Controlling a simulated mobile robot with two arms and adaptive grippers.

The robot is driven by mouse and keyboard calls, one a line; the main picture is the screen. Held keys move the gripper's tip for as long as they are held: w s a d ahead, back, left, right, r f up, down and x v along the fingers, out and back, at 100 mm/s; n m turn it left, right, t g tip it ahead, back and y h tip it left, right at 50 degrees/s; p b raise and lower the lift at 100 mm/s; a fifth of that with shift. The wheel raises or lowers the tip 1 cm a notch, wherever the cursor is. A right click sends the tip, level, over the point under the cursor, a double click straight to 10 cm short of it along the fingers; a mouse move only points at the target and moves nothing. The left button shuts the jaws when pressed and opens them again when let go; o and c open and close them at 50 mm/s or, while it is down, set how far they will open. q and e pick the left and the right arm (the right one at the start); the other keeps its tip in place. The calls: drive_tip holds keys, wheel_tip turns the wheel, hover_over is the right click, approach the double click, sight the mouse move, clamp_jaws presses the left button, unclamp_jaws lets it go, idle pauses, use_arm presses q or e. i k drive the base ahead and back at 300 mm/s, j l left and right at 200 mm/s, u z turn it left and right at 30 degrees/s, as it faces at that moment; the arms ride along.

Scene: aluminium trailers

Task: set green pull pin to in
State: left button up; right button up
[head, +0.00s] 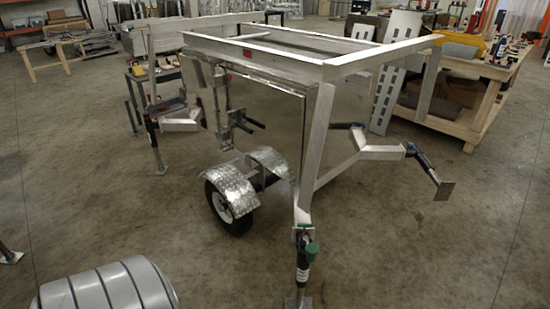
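An aluminium trailer frame (318,135) stands in the middle of the head view. At its near corner a jack leg (303,275) stands upright on the floor on a small foot plate. Green parts (312,250) sit near the top of this jack, where it joins the frame. I take the green pull pin to be among them, but it is too small to tell whether it is in or out. Neither of my grippers shows in the head view.
A diamond-plate fender (227,185) and wheel (227,208) are left of the jack. Another leg (425,165) sticks out tilted to the right. A wooden workbench (450,110) with tools stands at the back right. The floor (400,260) right of the jack is clear.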

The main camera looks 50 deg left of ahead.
sight(304, 226)
drive_tip(key=u, duration=1.2)
